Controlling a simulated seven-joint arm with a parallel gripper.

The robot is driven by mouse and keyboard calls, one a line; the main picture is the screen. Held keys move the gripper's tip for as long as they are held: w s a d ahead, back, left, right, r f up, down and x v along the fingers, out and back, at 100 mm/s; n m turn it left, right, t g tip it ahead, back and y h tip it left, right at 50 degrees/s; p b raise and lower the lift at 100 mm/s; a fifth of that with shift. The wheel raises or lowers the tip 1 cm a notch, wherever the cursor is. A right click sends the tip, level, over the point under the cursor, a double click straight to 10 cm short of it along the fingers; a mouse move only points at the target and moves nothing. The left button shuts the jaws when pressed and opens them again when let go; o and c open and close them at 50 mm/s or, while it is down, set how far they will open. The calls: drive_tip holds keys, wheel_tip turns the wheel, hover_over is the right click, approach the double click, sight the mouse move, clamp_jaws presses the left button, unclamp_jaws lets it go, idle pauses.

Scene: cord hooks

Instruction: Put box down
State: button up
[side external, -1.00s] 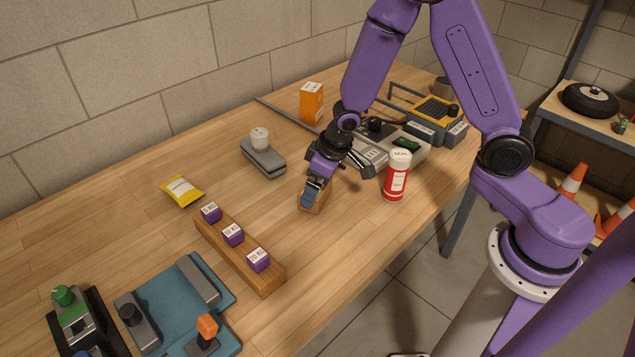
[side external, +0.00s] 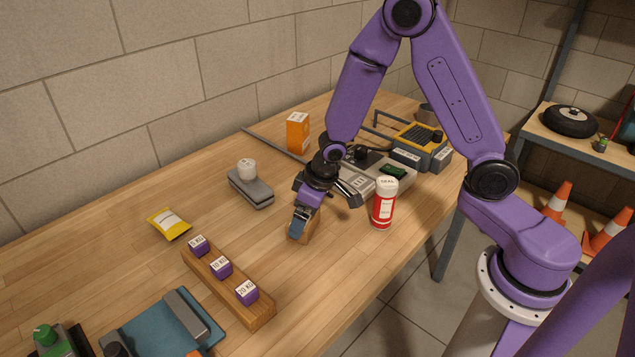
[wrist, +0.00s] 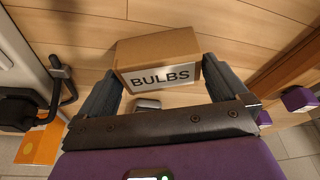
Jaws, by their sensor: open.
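The brown cardboard box (wrist: 150,50), with a white label reading BULBS, is in the wrist view between the two fingers of my gripper (wrist: 161,68). The fingers are open, one at each side of the box. I cannot tell whether either one still touches it. In the side view the box (side external: 313,226) is mostly hidden behind my gripper (side external: 301,230), which points down at the table. The box appears to sit on the wooden tabletop, right of the wooden rail of weights.
The red and white SEAL can (side external: 384,204) stands close to the right of my gripper. The weight rail (side external: 228,285) lies to the left. A grey device with a white cylinder (side external: 247,169), an orange box (side external: 298,132) and a yellow packet (side external: 169,224) are on the table (side external: 130,265).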

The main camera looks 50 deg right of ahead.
drive_tip(key=shift+r, duration=0.15)
drive_tip(key=shift+d+r, duration=0.2)
drive_tip(key=shift+r, duration=0.55)
drive_tip(key=shift+s+r, duration=0.45)
drive_tip(key=shift+r, duration=0.2)
drive_tip(key=a+v, duration=0.1)
drive_tip(key=v, duration=0.7)
drive_tip(key=shift+s+d+r, duration=0.15)
drive_tip(key=shift+d+r, duration=0.3)
drive_tip(key=s+r+n+g, duration=0.1)
drive_tip(key=s+n, duration=0.1)
drive_tip(key=s, duration=0.6)
drive_tip(key=s+d+r+n+g, duration=0.1)
drive_tip(key=s+n, duration=0.2)
drive_tip(key=s, duration=0.5)
drive_tip(key=s+d+r+n+g+h, duration=0.1)
drive_tip(key=s+r+n, duration=0.1)
drive_tip(key=s, duration=0.6)
drive_tip(key=shift+n, duration=0.5)
drive_tip(key=shift+w+d, duration=0.1)
